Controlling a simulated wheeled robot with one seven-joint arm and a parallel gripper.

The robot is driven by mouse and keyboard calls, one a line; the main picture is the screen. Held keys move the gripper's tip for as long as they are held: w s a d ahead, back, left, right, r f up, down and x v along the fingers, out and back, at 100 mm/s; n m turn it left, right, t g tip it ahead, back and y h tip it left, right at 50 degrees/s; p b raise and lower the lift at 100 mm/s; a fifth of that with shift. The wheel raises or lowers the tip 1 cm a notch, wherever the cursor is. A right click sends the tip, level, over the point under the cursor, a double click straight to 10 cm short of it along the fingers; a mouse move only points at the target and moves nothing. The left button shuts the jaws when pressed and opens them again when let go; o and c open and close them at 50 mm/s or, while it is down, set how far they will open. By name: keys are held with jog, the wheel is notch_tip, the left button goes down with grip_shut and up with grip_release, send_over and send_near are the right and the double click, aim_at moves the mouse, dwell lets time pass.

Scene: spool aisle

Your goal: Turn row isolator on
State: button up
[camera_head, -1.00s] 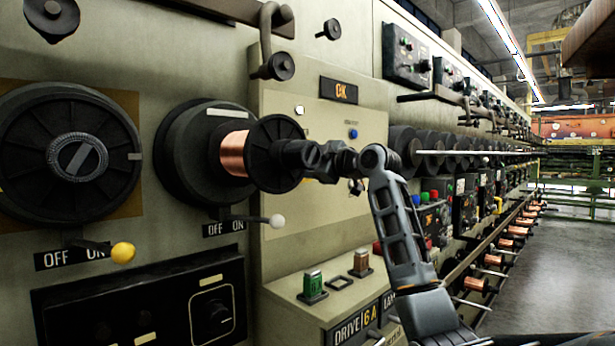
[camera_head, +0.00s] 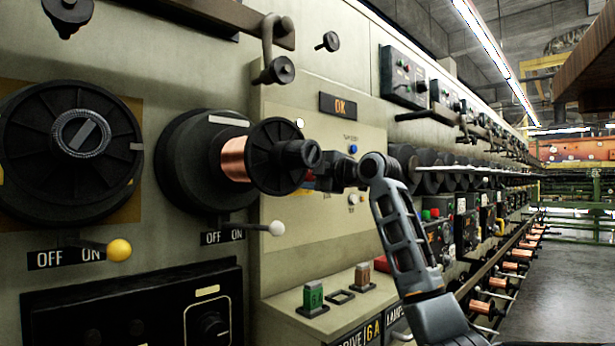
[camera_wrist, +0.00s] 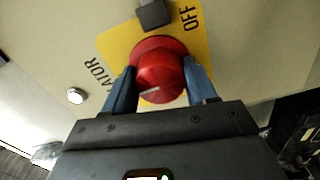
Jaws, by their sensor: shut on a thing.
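The row isolator is a red round knob (camera_wrist: 158,75) on a yellow plate (camera_wrist: 115,45) in the wrist view. The plate reads OFF at its upper right and "ATOR" at its left. A short pale line marks the knob's face, towards its lower left. My gripper (camera_wrist: 163,82) has one blue-grey finger on each side of the knob and is shut on it. In the head view, a sliver of red and yellow (camera_head: 309,182) shows behind the spool, where my gripper's end is mostly hidden. The ON label is not visible.
A copper spool with black flange (camera_head: 277,157) sticks out close to my wrist. A white-tipped lever (camera_head: 276,228) and a yellow-tipped lever (camera_head: 119,250) are at the left. A ledge with green button (camera_head: 313,298) lies below. The aisle floor (camera_head: 525,300) at right is clear.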

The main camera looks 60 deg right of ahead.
jog(key=shift+f, duration=0.15)
jog(key=o, duration=1.1)
jog(key=shift+c, duration=0.2)
jog(key=v, duration=0.7)
jog(key=shift+s, duration=0.4)
